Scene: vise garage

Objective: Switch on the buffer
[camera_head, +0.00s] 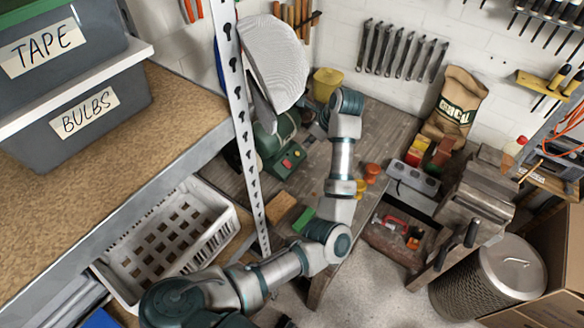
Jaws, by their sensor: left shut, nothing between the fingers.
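The buffer (279,136) is a green machine on the workbench, with a large white wheel (277,62) at its upper left. Its switch box (288,162) faces me and carries a red and a green button. My left arm reaches up from the bottom over the bench. My left gripper (309,112) is shut and empty, just right of the buffer's body and above the switch box. I cannot tell whether it touches the buffer. The wrist partly hides the gripper. My right gripper is not in view.
A perforated metal post (247,135) stands left of the buffer, close to it. Shelving with grey bins (70,110) fills the left. A white basket (165,245) lies below. A vise (470,205) and a metal bin (490,280) stand at the right. Orange jars (371,170) sit right of my forearm.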

